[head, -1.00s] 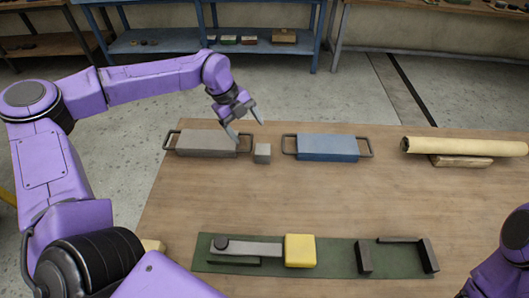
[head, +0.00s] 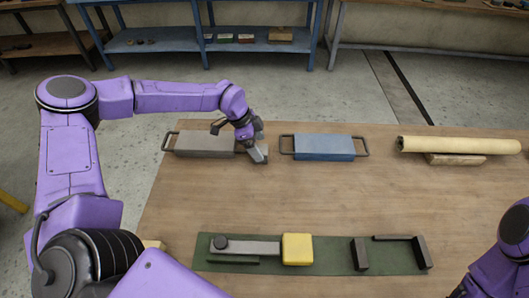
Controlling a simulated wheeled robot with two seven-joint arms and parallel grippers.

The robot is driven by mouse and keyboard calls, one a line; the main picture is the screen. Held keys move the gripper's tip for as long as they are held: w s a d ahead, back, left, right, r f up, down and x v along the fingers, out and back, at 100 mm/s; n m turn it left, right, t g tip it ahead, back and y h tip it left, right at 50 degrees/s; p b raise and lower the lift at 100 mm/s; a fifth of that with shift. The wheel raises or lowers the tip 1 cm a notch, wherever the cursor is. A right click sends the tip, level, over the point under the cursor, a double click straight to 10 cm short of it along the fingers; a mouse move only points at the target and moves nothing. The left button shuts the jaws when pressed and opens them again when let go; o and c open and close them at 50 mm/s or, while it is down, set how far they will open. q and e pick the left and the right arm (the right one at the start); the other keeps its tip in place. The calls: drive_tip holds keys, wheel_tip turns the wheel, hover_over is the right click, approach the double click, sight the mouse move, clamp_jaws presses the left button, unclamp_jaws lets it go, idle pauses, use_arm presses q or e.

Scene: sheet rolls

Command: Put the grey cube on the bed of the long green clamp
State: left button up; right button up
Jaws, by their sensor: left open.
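The small grey cube (head: 260,155) stands on the wooden table, just right of the grey block with handles. It is mostly hidden by my left gripper (head: 257,154), which is open and down at the cube, its fingers close around or beside it; I cannot tell whether they touch it. The long green clamp (head: 335,258) lies near the front of the table. Its flat green base carries a grey bar with a dark knob, a yellow block at the bar's right end, and dark upright pieces at the right. My right gripper is out of view.
A grey block with handles (head: 203,143) is close to the left of my left gripper. A blue block with handles (head: 325,147) is to its right. A yellowish roll (head: 455,145) rests on a wooden support at the right. The table's middle is clear.

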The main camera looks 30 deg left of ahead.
use_arm(q)
drive_tip(key=shift+x, duration=1.1)
drive_tip(key=shift+r, duration=0.1)
drive_tip(key=c, duration=1.2)
